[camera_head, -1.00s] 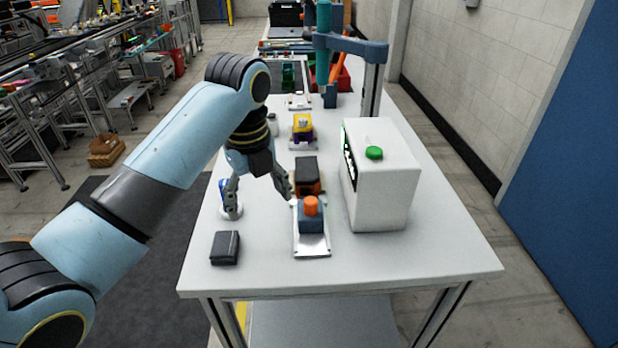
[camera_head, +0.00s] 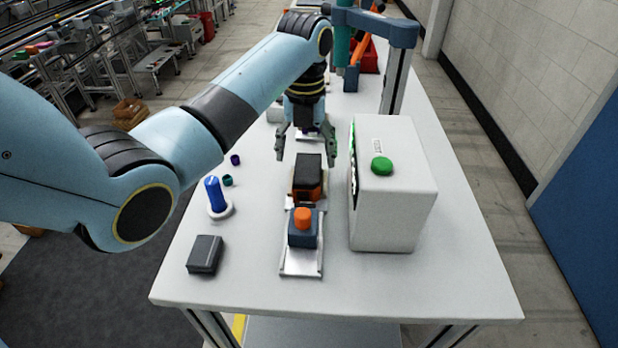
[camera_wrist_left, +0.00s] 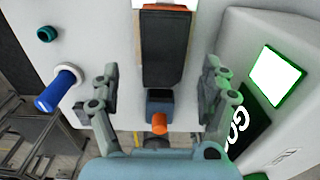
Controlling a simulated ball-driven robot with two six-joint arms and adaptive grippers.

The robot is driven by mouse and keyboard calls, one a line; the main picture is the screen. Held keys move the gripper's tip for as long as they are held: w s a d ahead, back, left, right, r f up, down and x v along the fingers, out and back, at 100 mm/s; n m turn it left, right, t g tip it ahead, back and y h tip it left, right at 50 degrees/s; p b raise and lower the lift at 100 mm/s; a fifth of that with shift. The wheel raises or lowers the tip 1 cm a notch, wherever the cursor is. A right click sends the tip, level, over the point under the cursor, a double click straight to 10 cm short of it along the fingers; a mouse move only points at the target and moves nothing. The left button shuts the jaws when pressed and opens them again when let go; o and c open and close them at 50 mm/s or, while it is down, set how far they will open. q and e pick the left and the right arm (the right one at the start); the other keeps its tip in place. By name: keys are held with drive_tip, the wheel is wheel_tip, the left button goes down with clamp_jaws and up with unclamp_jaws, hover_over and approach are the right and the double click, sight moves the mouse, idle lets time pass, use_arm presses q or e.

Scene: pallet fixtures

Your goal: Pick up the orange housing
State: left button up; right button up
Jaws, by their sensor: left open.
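The orange housing (camera_head: 306,196) sits on the white table with a black block covering its top. Its orange edge (camera_wrist_left: 166,8) also shows at the top of the left wrist view, with the black top below it. A dark blue block with an orange knob (camera_head: 303,217) stands just in front of it on a metal plate. My left gripper (camera_head: 306,157) is open and points down above the table, around the housing's far end in the head view. My right gripper is not in view.
A white box with a green button (camera_head: 393,200) stands close on the right. On the left are a blue knobbed part (camera_head: 216,196), small purple and teal rings (camera_head: 228,181) and a dark box (camera_head: 205,255). A teal and blue post stand (camera_head: 376,30) rises behind.

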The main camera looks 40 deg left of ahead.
sight(308, 168)
use_arm(q)
drive_tip(key=shift+f, duration=0.4)
wheel_tip(308, 168, down, 4)
drive_tip(key=shift+w+d+f+p, duration=0.15)
drive_tip(key=shift+f+p, duration=0.1)
drive_tip(key=shift+p, duration=0.15)
drive_tip(key=shift+f, duration=0.3)
drive_tip(key=shift+c, duration=0.5)
drive_tip(key=c, duration=1.1)
drive_tip(key=shift+c, duration=1.3)
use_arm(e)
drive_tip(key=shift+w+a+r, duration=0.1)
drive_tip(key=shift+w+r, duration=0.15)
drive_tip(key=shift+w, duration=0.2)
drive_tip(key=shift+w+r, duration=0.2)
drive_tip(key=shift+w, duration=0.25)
